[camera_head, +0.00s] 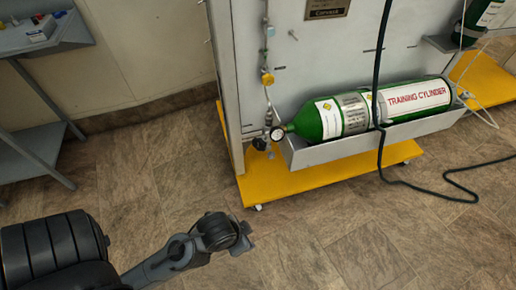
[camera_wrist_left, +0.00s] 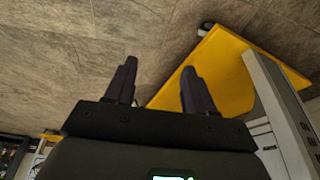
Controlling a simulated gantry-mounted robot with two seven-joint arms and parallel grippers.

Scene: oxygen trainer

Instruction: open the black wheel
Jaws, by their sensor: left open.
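A small dark part, which looks like the black wheel (camera_head: 260,143), sits at the valve end of the green training cylinder (camera_head: 335,117), just left of a round pressure gauge (camera_head: 277,133). It is too small to tell how far it is turned. My left gripper (camera_head: 248,241) is over the floor, in front of the trainer and below the wheel in the picture, well apart from it. In the left wrist view, its two dark fingers (camera_wrist_left: 158,68) stand apart with nothing between them. The wheel does not show clearly there. My right gripper is not in view.
The cylinder lies in a grey trough (camera_head: 400,133) on the trainer's panel (camera_head: 300,65), above a yellow wheeled base (camera_head: 330,176). A black cable (camera_head: 378,85) hangs across the cylinder to the floor. A grey cart (camera_head: 40,150) stands at left.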

